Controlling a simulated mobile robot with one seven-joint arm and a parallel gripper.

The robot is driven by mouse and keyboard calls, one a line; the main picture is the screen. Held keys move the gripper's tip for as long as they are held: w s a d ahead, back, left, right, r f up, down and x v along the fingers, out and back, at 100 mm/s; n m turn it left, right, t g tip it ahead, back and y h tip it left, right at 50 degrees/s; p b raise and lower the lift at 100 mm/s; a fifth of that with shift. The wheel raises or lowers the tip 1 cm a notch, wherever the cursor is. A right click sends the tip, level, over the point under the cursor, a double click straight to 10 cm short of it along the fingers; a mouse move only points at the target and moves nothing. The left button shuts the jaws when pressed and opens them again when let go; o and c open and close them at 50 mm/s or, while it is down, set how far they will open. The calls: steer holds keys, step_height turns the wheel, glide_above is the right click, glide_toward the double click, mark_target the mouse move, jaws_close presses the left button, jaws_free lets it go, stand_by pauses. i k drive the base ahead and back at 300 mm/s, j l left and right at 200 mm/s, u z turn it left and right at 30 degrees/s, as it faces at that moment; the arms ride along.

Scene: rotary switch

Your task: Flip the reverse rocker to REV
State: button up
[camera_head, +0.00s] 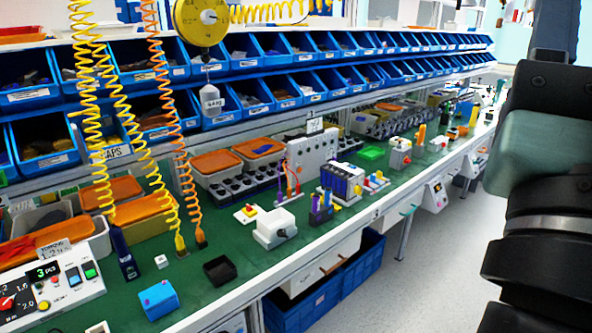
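A white control panel (48,290) stands on the green bench at the lower left, cut by the frame's left edge. It carries a small display reading 3 pcs (46,270), a red knob (6,303), a dark rocker (73,275) and a green-faced rocker (90,270). The rocker labels are too small to read, so I cannot tell which one is the reverse rocker or its position. Part of my arm fills the right side, far from the panel. My gripper is not in view.
A blue box (158,299), a black tray (219,270) and a dark blue tool (123,252) on a yellow coiled cord are near the panel. An orange coiled cord (180,130) hangs above. Blue bins (45,150) line the back. The floor (425,280) in front is clear.

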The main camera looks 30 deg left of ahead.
mark_target(74, 279)
steer(key=i+j+u, duration=0.1)
steer(key=u, duration=2.4)
